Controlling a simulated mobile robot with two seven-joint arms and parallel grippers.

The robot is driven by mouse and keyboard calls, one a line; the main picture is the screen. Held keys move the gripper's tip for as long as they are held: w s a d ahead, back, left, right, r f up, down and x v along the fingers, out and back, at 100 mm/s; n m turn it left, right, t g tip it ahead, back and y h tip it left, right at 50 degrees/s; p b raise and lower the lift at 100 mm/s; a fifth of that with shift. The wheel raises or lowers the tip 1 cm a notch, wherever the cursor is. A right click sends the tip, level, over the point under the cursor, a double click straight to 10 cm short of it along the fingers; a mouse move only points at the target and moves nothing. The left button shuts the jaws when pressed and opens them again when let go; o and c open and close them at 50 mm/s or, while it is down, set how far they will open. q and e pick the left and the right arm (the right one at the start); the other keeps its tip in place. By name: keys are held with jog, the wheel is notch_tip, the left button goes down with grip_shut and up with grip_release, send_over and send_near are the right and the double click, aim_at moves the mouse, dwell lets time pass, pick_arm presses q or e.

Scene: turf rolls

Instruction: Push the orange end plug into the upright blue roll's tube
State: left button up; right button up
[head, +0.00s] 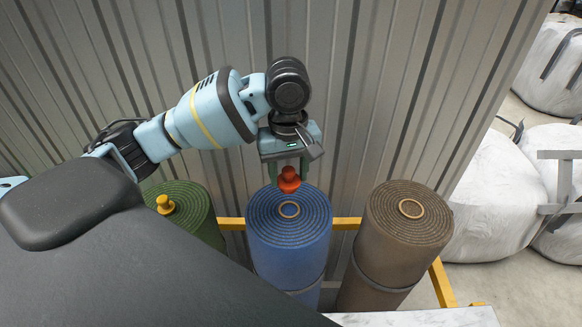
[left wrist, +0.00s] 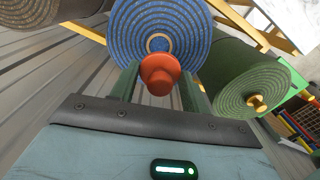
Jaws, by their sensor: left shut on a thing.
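The orange end plug (head: 289,179) is held between the fingers of my left gripper (head: 289,176), which is shut on it. In the head view the plug is just above and behind the tube opening (head: 289,210) of the upright blue roll (head: 289,245). In the left wrist view the plug (left wrist: 160,72) sits between the green fingers, and the blue roll's spiral top (left wrist: 140,22) lies beyond it. The tube's rim (left wrist: 158,43) shows partly past the plug. The plug looks apart from the tube. My right gripper is not in view.
A green roll (head: 190,205) with a yellow plug (head: 165,204) stands left of the blue one. A brown roll (head: 400,240) with an open tube stands right. A yellow rack rail (head: 346,224) runs behind them, before a corrugated wall (head: 380,100). White bales (head: 500,190) lie far right.

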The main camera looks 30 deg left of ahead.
pick_arm(q)
send_over(289, 201)
jog(key=s+d, duration=0.1)
jog(key=s, duration=0.1)
jog(key=shift+d+f, duration=0.2)
jog(key=shift+f, duration=2.7)
jog(key=shift+f, duration=1.65)
jog(key=o, duration=1.1)
jog(key=shift+c, duration=0.2)
jog(key=shift+r, duration=3.95)
jog(key=shift+s+f, duration=0.1)
jog(key=shift+s, duration=0.05)
